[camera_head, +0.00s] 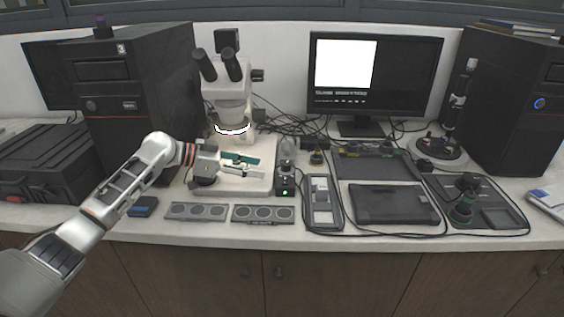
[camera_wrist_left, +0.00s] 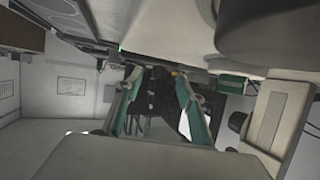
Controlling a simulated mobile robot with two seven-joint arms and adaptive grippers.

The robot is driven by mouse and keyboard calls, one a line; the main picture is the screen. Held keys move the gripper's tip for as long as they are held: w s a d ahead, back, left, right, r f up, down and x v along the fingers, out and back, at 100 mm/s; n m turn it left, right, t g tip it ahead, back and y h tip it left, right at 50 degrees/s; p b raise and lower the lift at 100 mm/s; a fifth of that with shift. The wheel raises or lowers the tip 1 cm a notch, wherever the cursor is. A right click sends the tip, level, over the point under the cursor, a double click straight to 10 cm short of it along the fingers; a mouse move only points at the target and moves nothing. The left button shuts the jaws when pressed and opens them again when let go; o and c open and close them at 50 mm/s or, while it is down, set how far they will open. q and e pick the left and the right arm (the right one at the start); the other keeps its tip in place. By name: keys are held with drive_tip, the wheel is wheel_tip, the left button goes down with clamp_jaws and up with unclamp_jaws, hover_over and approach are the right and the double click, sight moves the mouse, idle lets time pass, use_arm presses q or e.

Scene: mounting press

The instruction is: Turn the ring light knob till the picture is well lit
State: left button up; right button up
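The ring light (camera_head: 232,130) glows bright white under the microscope (camera_head: 228,85). The picture (camera_head: 345,64) on the monitor is plain white, with no detail. A small dark control box (camera_head: 285,183) with a lit green lamp stands right of the microscope base; its knob is too small to make out clearly. My left gripper (camera_head: 262,168) reaches over the microscope base from the left, its fingertips pointing at the box and a little short of it. In the left wrist view its two green-sided fingers (camera_wrist_left: 160,110) are spread with nothing held between them. My right gripper is not in view.
Grey trays with round wells (camera_head: 262,214) lie along the front edge. A narrow tray (camera_head: 322,203) and a dark flat case (camera_head: 393,204) lie right of the box. Cables run behind. A large black tower (camera_head: 130,110) stands behind my left arm.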

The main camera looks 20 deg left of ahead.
sight(285, 163)
use_arm(q)
drive_tip(key=w+d, duration=0.1)
drive_tip(key=d, duration=0.1)
drive_tip(key=w+d, duration=0.3)
drive_tip(key=d, duration=0.1)
drive_tip(key=shift+w+d, duration=0.1)
drive_tip(key=shift+w, duration=0.15)
drive_tip(key=shift+w+d+f, duration=0.25)
drive_tip(key=shift+w+d, duration=0.15)
drive_tip(key=shift+d, duration=0.1)
drive_tip(key=shift+c, duration=0.4)
clamp_jaws()
